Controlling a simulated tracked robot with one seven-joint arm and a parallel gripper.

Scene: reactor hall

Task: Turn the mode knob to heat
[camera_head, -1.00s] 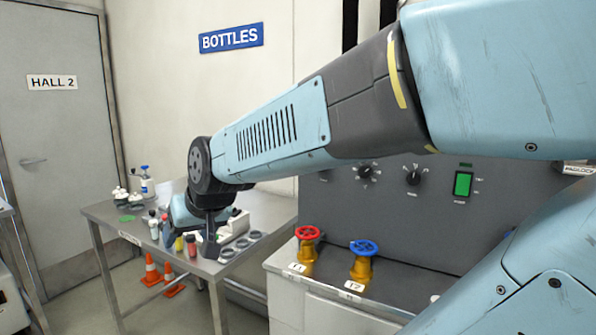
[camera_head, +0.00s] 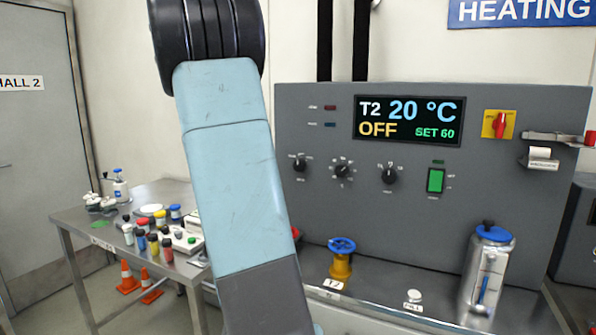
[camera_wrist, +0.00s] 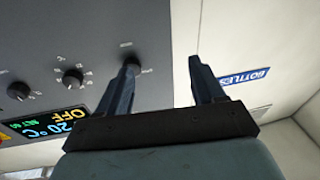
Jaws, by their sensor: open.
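A grey control panel (camera_head: 460,190) carries a row of three black knobs: a left one (camera_head: 299,163), a middle one (camera_head: 342,170) and a right one (camera_head: 388,174). Their small labels are too blurred to tell which is the mode knob. The display (camera_head: 409,120) above reads T2, 20 °C, OFF and SET 60. In the wrist view, which is upside down, my gripper (camera_wrist: 162,62) is open and empty. The left knob (camera_wrist: 133,63) is partly hidden behind one fingertip; contact cannot be told. The middle knob (camera_wrist: 72,78) lies farther left. In the head view the gripper is not visible.
A green switch (camera_head: 436,180) and a red-on-yellow rotary switch (camera_head: 499,124) sit right of the knobs. Below stand a blue-wheeled valve (camera_head: 342,245) and a steel canister (camera_head: 487,265). A side table (camera_head: 75,235) with several bottles is at the left.

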